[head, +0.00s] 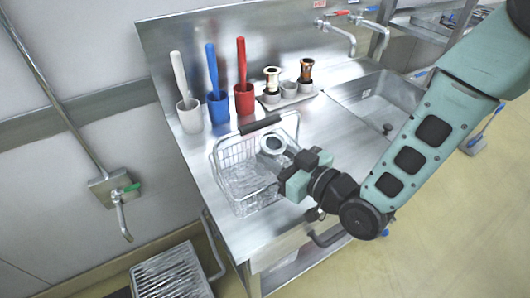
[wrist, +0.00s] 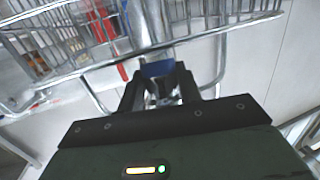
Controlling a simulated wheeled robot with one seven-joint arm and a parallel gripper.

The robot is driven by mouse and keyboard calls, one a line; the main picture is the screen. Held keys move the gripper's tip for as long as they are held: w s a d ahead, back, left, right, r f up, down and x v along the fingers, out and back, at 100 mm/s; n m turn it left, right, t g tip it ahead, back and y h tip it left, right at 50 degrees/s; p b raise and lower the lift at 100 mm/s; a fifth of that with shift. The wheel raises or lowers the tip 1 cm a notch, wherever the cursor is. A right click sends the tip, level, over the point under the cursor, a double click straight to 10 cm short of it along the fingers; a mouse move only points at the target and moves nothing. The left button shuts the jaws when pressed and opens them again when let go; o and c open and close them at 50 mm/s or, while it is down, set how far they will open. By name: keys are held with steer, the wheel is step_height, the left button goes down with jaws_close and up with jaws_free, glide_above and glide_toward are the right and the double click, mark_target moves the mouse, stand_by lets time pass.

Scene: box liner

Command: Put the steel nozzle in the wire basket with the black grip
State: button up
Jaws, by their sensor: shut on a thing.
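My gripper (head: 287,163) is shut on the steel nozzle (head: 272,145), a shiny part with a round ring-shaped end. In the wrist view the nozzle (wrist: 149,24) extends away from the fingers (wrist: 160,84), with a blue band (wrist: 157,68) close to the fingertips. The wire basket with the black grip (head: 228,150) stands on the steel counter, its black grip (head: 260,126) along the back rim. In the head view the nozzle overlaps the basket's right part. Its exact height over the rim is unclear. The basket's wires (wrist: 75,72) also show in the wrist view.
White (head: 189,116), blue (head: 218,107) and red (head: 244,98) cups with long-handled tools stand behind the basket. A sink (head: 375,103) lies right. Bare counter lies between basket and sink.

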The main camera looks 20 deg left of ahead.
steer(key=shift+a+f, duration=0.2)
steer(key=shift+f, duration=0.3)
steer(key=a+p, duration=0.1)
steer(key=p, duration=0.1)
steer(key=shift+w+r+g+h+p, duration=0.35)
steer(key=shift+g+h, duration=0.05)
steer(key=h+p, duration=0.1)
steer(key=a+g+h+p, duration=0.1)
steer(key=shift+w+a+p, duration=0.3)
steer(key=shift+p, duration=0.05)
steer(key=shift+d+f, duration=0.1)
steer(key=shift+f, duration=1.1)
steer(key=shift+f, duration=0.2)
steer(key=o, duration=1.1)
steer(key=shift+r, duration=0.15)
